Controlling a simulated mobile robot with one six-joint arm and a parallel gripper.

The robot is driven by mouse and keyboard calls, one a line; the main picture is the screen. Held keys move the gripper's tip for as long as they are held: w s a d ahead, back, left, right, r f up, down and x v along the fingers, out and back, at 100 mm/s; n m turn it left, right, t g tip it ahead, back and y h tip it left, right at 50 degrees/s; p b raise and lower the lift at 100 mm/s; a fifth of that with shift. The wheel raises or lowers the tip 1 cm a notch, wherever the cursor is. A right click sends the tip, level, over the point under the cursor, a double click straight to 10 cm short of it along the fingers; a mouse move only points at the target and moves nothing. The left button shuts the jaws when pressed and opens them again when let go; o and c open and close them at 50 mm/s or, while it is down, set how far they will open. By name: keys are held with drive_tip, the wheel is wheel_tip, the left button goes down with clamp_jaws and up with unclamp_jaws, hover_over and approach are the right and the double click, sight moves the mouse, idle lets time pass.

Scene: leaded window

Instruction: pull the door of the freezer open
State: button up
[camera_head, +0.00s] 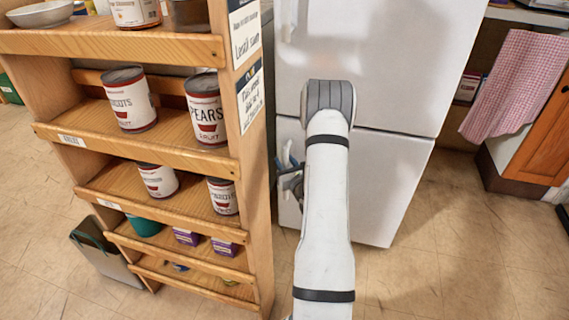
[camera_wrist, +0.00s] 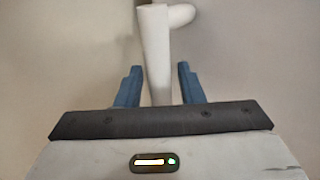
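A white two-door fridge-freezer (camera_head: 375,60) stands ahead, both doors shut. A seam divides the upper door from the lower door (camera_head: 385,180). My gripper (camera_head: 287,170) is at the left part of its front, partly hidden by my arm. In the wrist view, a pale handle bar (camera_wrist: 154,50) runs upright between the two blue fingers of my gripper (camera_wrist: 158,75). The fingers are open, with a gap on the right side of the bar; contact on the left is unclear. A short stub joins the bar at upper right. The handle is not clear in the head view.
A wooden shelf unit (camera_head: 255,190) with several cans stands close on the left, near my gripper. A grey bin (camera_head: 105,255) is beside it. A pink checked cloth (camera_head: 515,85) hangs at right by an orange cabinet (camera_head: 545,140). Floor (camera_head: 470,250) at right is clear.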

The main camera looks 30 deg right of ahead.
clamp_jaws()
idle(0.3)
